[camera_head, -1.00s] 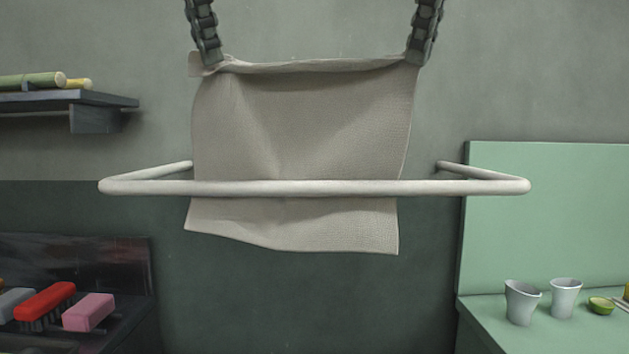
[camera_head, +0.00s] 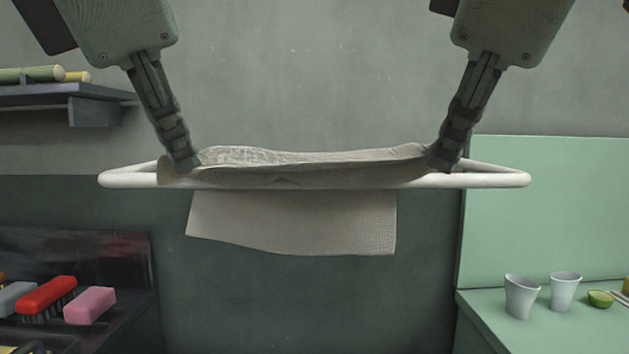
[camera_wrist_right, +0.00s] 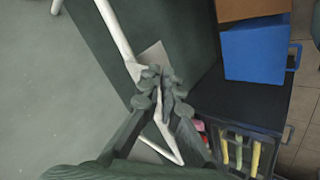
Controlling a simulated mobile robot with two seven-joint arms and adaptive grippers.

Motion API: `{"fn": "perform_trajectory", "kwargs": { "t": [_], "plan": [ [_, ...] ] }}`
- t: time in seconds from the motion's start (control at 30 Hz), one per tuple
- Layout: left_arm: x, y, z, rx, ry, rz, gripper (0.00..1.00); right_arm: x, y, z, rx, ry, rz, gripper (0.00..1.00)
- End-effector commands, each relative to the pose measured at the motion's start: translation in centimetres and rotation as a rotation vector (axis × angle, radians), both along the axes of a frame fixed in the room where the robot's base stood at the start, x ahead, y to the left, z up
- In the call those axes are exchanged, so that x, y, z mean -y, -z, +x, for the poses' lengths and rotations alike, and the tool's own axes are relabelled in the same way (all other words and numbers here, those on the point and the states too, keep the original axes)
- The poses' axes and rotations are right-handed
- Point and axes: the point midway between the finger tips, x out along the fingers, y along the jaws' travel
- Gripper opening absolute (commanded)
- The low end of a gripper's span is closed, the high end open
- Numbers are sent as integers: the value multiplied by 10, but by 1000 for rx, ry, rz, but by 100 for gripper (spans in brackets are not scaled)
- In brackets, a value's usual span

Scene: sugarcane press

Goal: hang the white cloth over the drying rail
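The white cloth (camera_head: 290,222) is draped across the front bar of the drying rail (camera_head: 480,180). My left gripper (camera_head: 185,165) is shut on the cloth's left corner at bar height. My right gripper (camera_head: 443,160) is shut on the right corner, close to the bar. In the right wrist view the right gripper's fingers (camera_wrist_right: 165,85) are close together beside the pale rail (camera_wrist_right: 118,30), with a bit of cloth (camera_wrist_right: 152,56) showing behind them.
A wall shelf (camera_head: 85,95) with cane pieces is at the left. Below it are a red brush (camera_head: 47,296) and a pink block (camera_head: 90,305). Two cups (camera_head: 521,296) and a lime half (camera_head: 600,299) stand on the green counter at the right. The space below the rail is clear.

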Motion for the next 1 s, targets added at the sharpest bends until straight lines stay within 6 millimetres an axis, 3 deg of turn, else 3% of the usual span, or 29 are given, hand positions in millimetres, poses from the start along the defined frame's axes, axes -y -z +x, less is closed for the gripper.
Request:
{"fn": "perform_trajectory", "kwargs": {
  "t": [0.43,0.7,1.0],
  "plan": [
    [0,8,-3,-1,0,0,0,0,8,-3,-1,1,-1,0],
    [0,8,-3,-1,0,0,34,0,8,-3,-1,1,-1,34],
    [0,8,-3,-1,0,0,34,0,8,-3,0,0,0,34]
  ]
}}
